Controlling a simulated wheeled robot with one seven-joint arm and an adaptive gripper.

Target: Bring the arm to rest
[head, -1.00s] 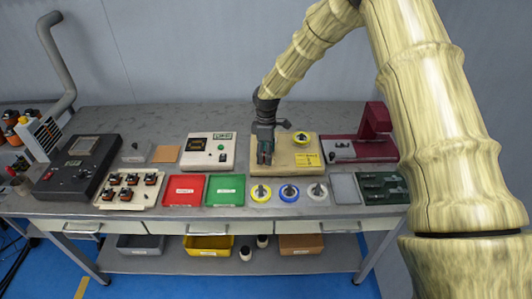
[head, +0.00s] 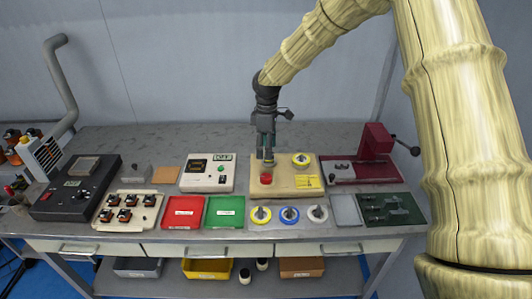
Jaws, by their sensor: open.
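My arm reaches in from the upper right in the head view. My gripper (head: 267,158) points down above the beige machine (head: 284,190) at the middle of the bench. The gripper is open, and I see nothing held in it. Its fingertips are just behind and above a red button (head: 266,178) on that machine; I cannot tell whether they touch anything.
The bench also holds a dark red press (head: 375,143), red (head: 183,213) and green (head: 225,212) trays, several spools in front, a white meter box (head: 208,172) and a dark control unit (head: 75,188).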

